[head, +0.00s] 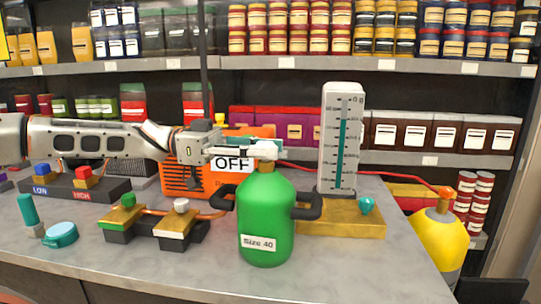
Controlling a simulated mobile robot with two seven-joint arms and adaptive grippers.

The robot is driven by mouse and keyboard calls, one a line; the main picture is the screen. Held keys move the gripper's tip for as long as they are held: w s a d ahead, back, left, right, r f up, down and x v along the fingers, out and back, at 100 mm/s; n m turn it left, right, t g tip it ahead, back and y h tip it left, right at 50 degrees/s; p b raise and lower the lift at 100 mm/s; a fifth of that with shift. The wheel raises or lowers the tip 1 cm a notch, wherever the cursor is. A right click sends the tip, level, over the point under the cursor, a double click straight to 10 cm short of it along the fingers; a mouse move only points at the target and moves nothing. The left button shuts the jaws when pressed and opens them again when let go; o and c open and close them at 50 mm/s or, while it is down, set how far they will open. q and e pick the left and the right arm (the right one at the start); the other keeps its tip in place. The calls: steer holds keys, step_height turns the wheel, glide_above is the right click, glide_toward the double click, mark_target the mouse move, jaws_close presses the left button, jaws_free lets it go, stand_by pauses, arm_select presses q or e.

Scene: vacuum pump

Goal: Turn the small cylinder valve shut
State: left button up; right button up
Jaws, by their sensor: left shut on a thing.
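A small green cylinder (266,218) labelled "Size 40" stands upright near the front edge of the bench, with black handles at its sides. A tan neck piece (265,165) shows at its top, and the valve there is mostly hidden by the gripper. My left gripper (268,150) reaches in from the left, level, and is shut on the valve at the cylinder's top. Which way the valve is turned cannot be seen. My right gripper is not in view.
An orange pump (185,181) with an "OFF" sign stands behind the arm. A tall gauge (342,140) on a yellow base is right of the cylinder. A yellow cylinder (440,240) stands far right. Two small valve blocks (176,224) sit left.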

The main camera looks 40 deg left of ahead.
arm_select(q)
steer(key=shift+f, duration=0.1)
stand_by(0.4)
steer(key=o, duration=1.1)
steer(key=shift+a, duration=0.1)
steer(key=shift+s+a+r, duration=0.2)
steer(key=shift+s+a, duration=0.05)
steer(key=shift+a, duration=0.35)
steer(key=v, duration=1)
steer(key=shift+a+f, duration=0.1)
steer(key=shift+a, duration=0.2)
